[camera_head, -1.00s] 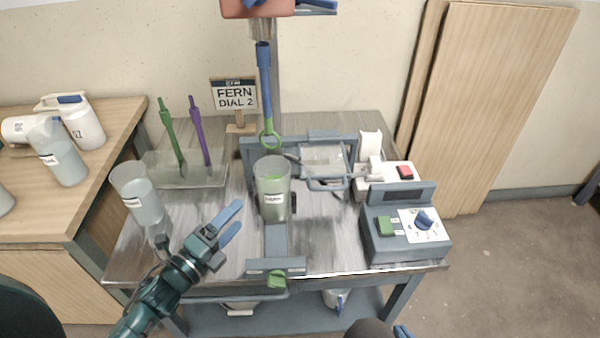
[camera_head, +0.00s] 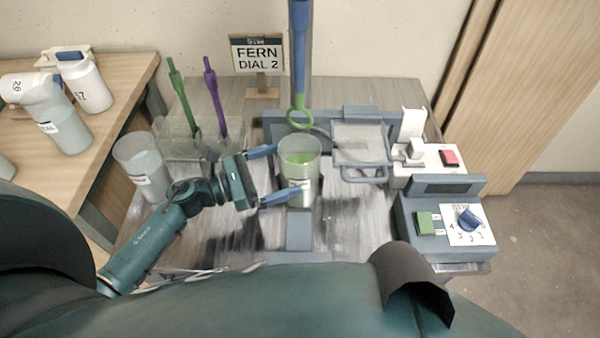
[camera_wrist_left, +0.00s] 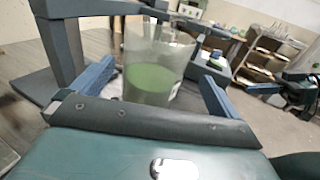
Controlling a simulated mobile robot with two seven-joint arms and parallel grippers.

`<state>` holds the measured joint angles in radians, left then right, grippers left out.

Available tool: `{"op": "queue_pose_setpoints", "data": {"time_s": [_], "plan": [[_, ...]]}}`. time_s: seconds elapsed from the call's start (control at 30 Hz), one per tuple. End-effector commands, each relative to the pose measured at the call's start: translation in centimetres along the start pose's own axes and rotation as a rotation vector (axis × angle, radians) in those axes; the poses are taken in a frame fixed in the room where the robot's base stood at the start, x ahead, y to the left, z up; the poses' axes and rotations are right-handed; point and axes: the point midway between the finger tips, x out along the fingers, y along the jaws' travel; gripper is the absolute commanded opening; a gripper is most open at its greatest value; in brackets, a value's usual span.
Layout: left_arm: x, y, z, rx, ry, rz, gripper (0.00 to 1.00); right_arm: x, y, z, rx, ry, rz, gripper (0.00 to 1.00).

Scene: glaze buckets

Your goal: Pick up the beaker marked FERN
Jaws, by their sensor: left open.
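A clear beaker of green liquid (camera_head: 299,163) stands upright on the mixing stand in the middle of the bench. Its small white label is too small to read. A sign (camera_head: 257,55) behind it reads FERN DIAL 2. My left gripper (camera_head: 272,175) is open, coming from the left, with its blue fingers reaching toward both sides of the beaker. In the left wrist view the beaker (camera_wrist_left: 158,72) shows between the spread fingers (camera_wrist_left: 155,88). I cannot tell whether they touch it. What seems my right gripper (camera_wrist_left: 272,92) shows small at that view's right edge.
Another labelled beaker (camera_head: 143,168) stands left of my left arm. A clear bin (camera_head: 181,142) with green and purple stirrers is behind it. A blue-green stirrer (camera_head: 300,70) hangs above the green liquid. A dial box (camera_head: 445,222) stands right. Jugs (camera_head: 82,85) fill the left table.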

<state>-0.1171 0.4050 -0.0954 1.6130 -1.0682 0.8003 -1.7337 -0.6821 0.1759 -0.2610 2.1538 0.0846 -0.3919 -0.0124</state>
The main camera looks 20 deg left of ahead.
Motion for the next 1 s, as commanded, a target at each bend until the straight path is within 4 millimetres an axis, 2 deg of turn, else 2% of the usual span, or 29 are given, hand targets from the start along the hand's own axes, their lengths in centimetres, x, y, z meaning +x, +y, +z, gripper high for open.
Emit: {"op": "queue_pose_setpoints", "data": {"time_s": [0.4,0.7,1.0], "plan": [[5.0,0.7,0.0,-0.003,-0.002,0.002,1.00,-0.4,0.1,-0.6,-0.029,-0.013,0.006,0.00],[5.4,0.6,-0.2,-0.003,0.000,0.001,1.00,-0.4,0.1,-0.6,-0.036,-0.013,0.006,0.00],[5.4,0.6,-0.1,-0.003,0.000,0.001,0.75,-0.4,0.1,-0.6,-0.034,-0.012,0.006,0.00]]}}
